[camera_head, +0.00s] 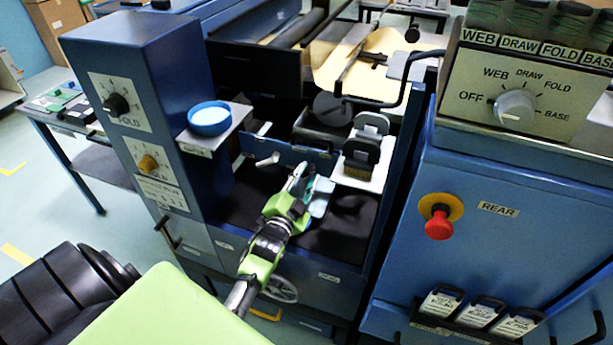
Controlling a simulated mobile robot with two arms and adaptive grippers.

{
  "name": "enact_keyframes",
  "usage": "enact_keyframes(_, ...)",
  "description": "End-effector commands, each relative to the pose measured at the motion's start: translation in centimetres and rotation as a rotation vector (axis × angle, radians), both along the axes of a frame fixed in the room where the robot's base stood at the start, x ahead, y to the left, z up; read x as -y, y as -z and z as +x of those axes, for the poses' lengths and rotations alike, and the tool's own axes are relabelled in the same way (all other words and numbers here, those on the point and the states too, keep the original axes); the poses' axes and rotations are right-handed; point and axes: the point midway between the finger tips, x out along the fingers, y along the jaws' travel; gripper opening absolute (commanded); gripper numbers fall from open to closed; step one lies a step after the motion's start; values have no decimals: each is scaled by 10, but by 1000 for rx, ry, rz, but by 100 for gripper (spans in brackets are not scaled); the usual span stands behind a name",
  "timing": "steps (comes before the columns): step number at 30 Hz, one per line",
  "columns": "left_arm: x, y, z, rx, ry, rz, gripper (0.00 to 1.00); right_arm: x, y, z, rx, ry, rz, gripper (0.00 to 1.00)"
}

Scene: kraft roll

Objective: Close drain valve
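My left gripper (308,183) reaches into the open bay of the blue machine, its fingers pointing away from me over the dark bay floor. A light-blue piece (320,197) shows at its fingers; I cannot tell whether it is held or part of the gripper. A small pale lever (267,160) sticks out near the bay's back wall, left of the fingertips and apart from them. A grey handwheel (281,289) is on the lower front, partly behind my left arm. No label marks either as the drain valve. My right gripper is not in view.
A blue bowl (210,119) stands on a small shelf at the left column, beside knobs. Dark-handled blocks (362,150) stand on a white plate right of the gripper. A red stop button (439,226) and selector knob (514,107) are on the right cabinet.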

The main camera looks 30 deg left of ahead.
Motion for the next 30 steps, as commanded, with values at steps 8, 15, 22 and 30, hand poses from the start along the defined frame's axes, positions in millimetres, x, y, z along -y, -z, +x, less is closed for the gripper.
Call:
enact_keyframes(8,0,0,0,0,0,0,9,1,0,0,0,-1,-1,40)
enact_keyframes(15,0,0,0,0,0,-1,0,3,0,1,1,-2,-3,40)
enact_keyframes(22,0,0,0,8,0,-39,0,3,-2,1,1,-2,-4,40)
enact_keyframes(30,0,-1,0,46,0,-196,0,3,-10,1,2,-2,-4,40)
